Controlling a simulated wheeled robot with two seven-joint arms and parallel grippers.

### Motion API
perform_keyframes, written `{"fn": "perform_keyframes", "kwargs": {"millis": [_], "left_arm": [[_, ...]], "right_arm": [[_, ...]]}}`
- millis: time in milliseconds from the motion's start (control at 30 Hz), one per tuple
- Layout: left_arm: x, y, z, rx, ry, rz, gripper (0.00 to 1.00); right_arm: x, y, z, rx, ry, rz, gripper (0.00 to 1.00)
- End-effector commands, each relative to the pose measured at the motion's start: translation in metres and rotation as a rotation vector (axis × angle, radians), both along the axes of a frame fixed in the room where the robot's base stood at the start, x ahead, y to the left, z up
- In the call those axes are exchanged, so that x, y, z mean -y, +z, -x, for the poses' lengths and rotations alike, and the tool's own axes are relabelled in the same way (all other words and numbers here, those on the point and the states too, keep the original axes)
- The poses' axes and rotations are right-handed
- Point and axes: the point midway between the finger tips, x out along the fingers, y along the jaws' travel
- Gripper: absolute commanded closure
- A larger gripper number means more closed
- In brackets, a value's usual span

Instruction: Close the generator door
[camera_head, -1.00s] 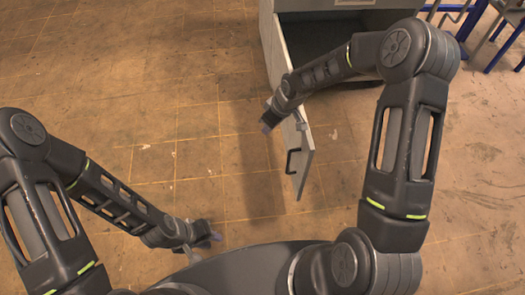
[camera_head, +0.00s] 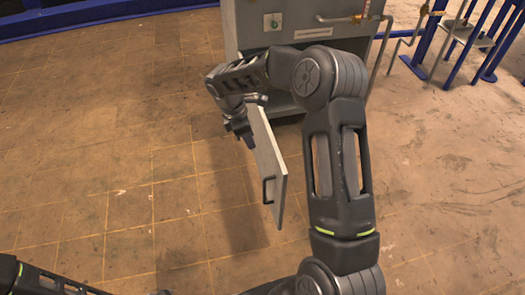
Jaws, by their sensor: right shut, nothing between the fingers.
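The generator is a grey cabinet (camera_head: 285,20) at the top centre. Its door (camera_head: 270,165) stands open, jutting out towards me, with a black handle (camera_head: 267,190) on its left face near the free end. The hinge side is hidden behind my right arm. My right gripper (camera_head: 247,141) is shut and empty, at the left side of the door near its upper edge, farther from me than the handle. It looks very close to the door; I cannot tell if it touches. Only a link of my left arm shows at the bottom left; its gripper is out of view.
Pipes with a valve (camera_head: 357,18) stick out from the cabinet's right side. A blue frame (camera_head: 455,35) stands at the top right, and a blue rail (camera_head: 100,14) runs along the top left. The tiled floor left of the door is clear.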

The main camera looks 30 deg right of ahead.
Motion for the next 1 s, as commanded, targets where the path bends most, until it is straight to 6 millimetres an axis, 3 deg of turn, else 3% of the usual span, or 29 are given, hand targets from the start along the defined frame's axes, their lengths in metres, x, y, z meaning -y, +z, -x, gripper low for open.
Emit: {"fn": "perform_keyframes", "kwargs": {"millis": [267, 633, 800, 1000], "left_arm": [[0.000, -0.004, 0.000, 0.000, 0.001, 0.000, 0.73], [0.000, -0.012, 0.000, 0.000, 0.001, 0.000, 0.73], [0.000, -0.009, 0.000, 0.000, 0.000, 0.000, 0.73], [0.000, -0.009, 0.000, 0.000, 0.000, 0.000, 0.73]], "right_arm": [[0.007, -0.030, 0.003, -0.003, -0.003, -0.001, 1.00], [0.023, -0.101, 0.009, -0.004, -0.002, -0.001, 1.00], [0.049, -0.095, 0.017, 0.001, -0.004, -0.001, 1.00], [0.060, -0.096, 0.021, 0.000, -0.001, -0.001, 1.00]]}}
